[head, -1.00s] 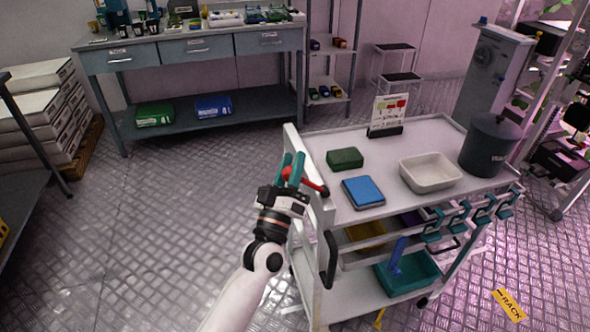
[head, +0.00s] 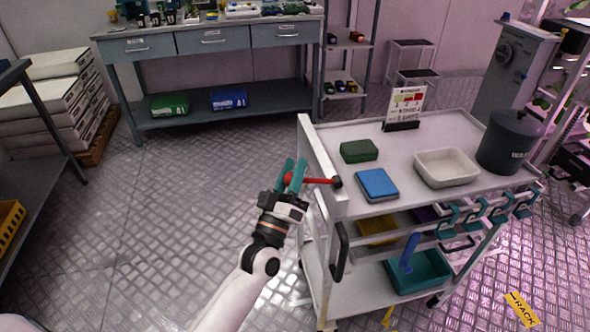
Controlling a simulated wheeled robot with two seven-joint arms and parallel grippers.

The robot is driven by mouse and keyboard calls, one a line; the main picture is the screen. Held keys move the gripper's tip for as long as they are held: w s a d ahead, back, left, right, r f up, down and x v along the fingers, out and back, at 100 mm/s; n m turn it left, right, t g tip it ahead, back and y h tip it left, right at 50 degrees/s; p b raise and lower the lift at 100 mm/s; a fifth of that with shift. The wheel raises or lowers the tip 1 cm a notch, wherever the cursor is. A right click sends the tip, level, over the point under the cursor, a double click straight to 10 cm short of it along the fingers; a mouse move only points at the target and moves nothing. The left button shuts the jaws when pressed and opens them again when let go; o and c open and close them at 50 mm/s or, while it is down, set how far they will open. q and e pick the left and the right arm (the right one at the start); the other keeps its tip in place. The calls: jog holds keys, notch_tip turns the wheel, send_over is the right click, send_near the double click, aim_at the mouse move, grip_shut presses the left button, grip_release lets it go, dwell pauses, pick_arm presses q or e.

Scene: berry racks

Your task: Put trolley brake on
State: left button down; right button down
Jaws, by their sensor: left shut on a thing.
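The trolley (head: 325,168) is a white cart with a top tray and lower shelves, right of centre. Its brake lever is a red bar (head: 318,181) with a round red knob at its left end and a dark pivot on the trolley's left end panel. The lever sticks out to the left, nearly level. My left gripper (head: 291,177), with teal fingers, is shut on the red knob, one finger on each side of it. The fingers hide part of the knob. My right gripper is not in view.
On the trolley top are a green box (head: 359,150), a blue-topped box (head: 377,184), a white bin (head: 447,167), a sign (head: 406,105) and a dark bucket (head: 508,142). Teal clips hang at its right side.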

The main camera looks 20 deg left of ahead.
pick_arm(q)
jog(key=shift+a+f, duration=0.15)
jog(key=c, duration=1.3)
grip_release()
jog(key=shift+o, duration=1.1)
jog(key=shift+a, duration=0.25)
jog(key=shift+d, duration=0.15)
jog(key=shift+s, duration=0.2)
jog(key=s+f+p, duration=0.2)
jog(key=s, duration=1.4)
jog(key=shift+a+f, duration=0.2)
